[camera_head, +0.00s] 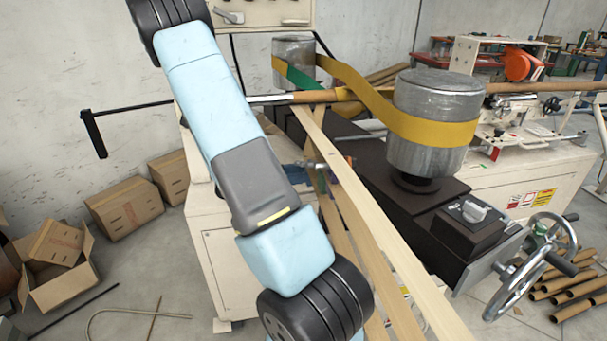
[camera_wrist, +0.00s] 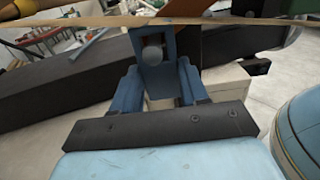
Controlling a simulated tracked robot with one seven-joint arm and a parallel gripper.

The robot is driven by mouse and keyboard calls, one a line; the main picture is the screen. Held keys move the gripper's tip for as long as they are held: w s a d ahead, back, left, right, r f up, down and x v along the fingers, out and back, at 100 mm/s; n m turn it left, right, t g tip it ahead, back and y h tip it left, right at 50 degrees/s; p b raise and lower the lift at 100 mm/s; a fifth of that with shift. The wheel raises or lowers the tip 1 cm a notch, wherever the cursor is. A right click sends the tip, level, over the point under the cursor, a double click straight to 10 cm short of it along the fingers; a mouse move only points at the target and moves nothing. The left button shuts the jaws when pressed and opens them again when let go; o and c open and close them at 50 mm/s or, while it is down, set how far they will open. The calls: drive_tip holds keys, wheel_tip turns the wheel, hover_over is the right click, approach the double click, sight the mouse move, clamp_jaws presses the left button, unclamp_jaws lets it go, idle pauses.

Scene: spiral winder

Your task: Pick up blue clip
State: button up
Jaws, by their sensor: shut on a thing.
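The blue clip (camera_wrist: 155,72) is in the upper middle of the wrist view, with a round grey part in its centre. My gripper (camera_wrist: 160,80) has its two blue fingers on either side of the clip and is shut on it. The clip's top end meets a tan paper strip (camera_wrist: 228,21) running across the view; I cannot tell whether it still grips the strip. In the head view, my arm covers much of this area, and only small blue and purple parts show beside the tan strips (camera_head: 348,200).
A dark machine bed (camera_head: 390,200) carries a grey drum (camera_head: 432,150) with a yellow belt (camera_head: 365,92). A handwheel (camera_head: 532,265) stands at the right, above cardboard tubes (camera_head: 560,290). Cardboard boxes (camera_head: 125,210) lie on the floor at left.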

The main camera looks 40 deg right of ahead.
drive_tip(key=r+v, duration=0.1)
drive_tip(key=v, duration=1.7)
drive_tip(key=shift+r, duration=0.3)
drive_tip(key=shift+a, duration=0.15)
drive_tip(key=v, duration=0.8)
drive_tip(key=shift+a, duration=0.15)
idle(0.5)
idle(1.0)
